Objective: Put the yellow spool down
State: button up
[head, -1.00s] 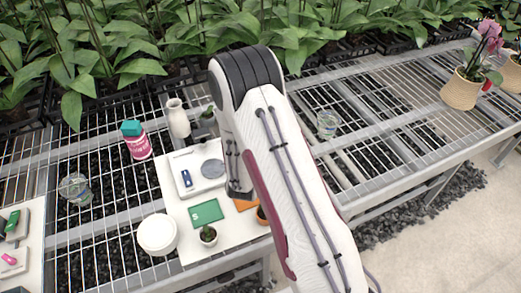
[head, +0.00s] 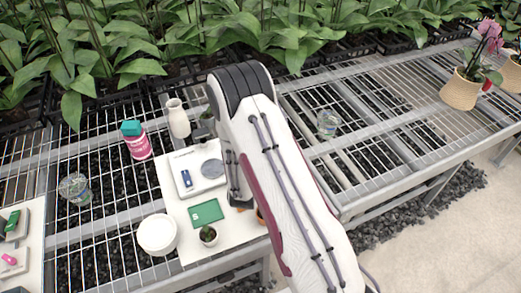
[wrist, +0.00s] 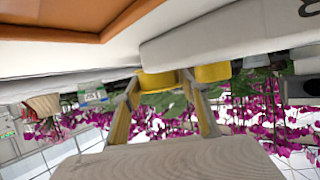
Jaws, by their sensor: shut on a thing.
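The yellow spool (wrist: 213,73) shows in the wrist view as two yellow rounded parts with a gap between them, at the tips of my fingers. My gripper (wrist: 163,83) is shut on it. A white surface lies close beyond the spool in that view; I cannot tell whether the spool touches it. In the head view my arm hides the spool and the fingertips, above the right side of the white board (head: 185,245).
On the board are a white scale-like block (head: 180,167), a green card (head: 206,212) and a small potted cactus (head: 208,235). A white round tub (head: 157,235) stands at its left edge. An orange-edged surface (wrist: 125,20) is close in the wrist view. A white vase (head: 178,118) stands behind.

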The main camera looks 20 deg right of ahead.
jog(key=shift+s+f, duration=0.1)
jog(key=shift+f, duration=0.55)
jog(key=o, duration=0.7)
jog(key=shift+r, duration=0.15)
jog(key=shift+r, duration=0.35)
jog(key=v, duration=1.2)
jog(key=shift+r, duration=0.15)
